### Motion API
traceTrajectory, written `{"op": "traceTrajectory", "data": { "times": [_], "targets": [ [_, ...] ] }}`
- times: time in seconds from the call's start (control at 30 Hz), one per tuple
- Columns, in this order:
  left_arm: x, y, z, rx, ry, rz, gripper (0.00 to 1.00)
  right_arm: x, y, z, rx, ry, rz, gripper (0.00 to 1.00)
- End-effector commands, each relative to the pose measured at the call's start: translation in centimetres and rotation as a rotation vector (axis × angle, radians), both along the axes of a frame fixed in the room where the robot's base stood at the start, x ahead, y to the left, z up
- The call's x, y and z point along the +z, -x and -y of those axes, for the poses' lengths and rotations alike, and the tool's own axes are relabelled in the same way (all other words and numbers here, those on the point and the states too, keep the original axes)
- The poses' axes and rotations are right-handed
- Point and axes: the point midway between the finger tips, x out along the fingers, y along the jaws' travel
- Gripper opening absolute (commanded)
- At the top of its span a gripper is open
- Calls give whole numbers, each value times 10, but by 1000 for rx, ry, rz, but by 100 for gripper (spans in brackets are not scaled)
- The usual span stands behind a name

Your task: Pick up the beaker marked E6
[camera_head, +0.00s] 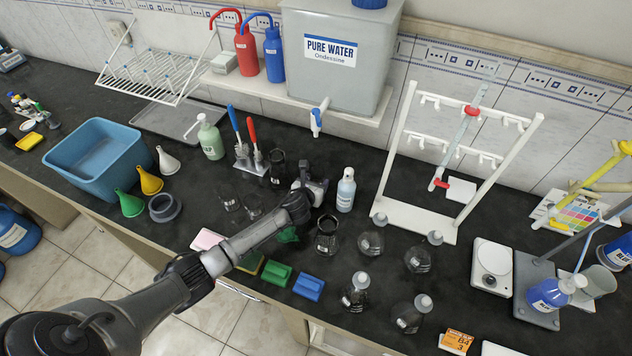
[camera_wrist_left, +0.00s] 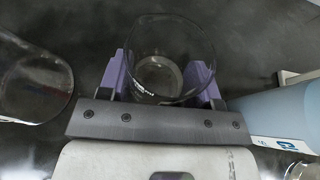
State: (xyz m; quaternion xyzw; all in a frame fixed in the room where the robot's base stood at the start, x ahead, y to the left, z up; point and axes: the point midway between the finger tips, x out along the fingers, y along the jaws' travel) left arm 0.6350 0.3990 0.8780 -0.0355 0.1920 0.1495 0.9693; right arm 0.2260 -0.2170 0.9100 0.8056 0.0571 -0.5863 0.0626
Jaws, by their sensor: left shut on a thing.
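A clear glass beaker (camera_wrist_left: 168,42) sits between the purple fingers of my left gripper (camera_wrist_left: 160,80) in the left wrist view. The fingers are shut on it from both sides. Small marking on its wall is too blurred to read as E6. In the head view my left gripper (camera_head: 312,188) is over the dark bench, just left of the clear bottle with pale blue liquid (camera_head: 346,190). The held beaker is mostly hidden there by the gripper. I cannot tell whether it is touching the bench. My right gripper is not in view.
Other glass beakers stand close by, at the left (camera_head: 229,197) and in front (camera_head: 326,238). Several stoppered flasks (camera_head: 371,238) stand to the right. A rack with red and blue handled tools (camera_head: 250,155) is behind left. A white stand (camera_head: 415,215) is behind right.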

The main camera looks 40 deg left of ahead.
Motion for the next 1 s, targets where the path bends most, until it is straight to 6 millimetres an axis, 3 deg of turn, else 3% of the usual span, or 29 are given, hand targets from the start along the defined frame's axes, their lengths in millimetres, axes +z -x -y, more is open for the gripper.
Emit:
{"op": "traceTrajectory", "data": {
  "times": [0.07, 0.47, 1.0],
  "targets": [
    [0, 0, 0, 0, 0, 1, 28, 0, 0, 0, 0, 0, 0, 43],
    [6, 0, -1, 0, -1, 2, 28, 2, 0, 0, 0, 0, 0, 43],
    [49, -1, -1, 0, -2, 3, 28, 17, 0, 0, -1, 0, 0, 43]
  ]
}}
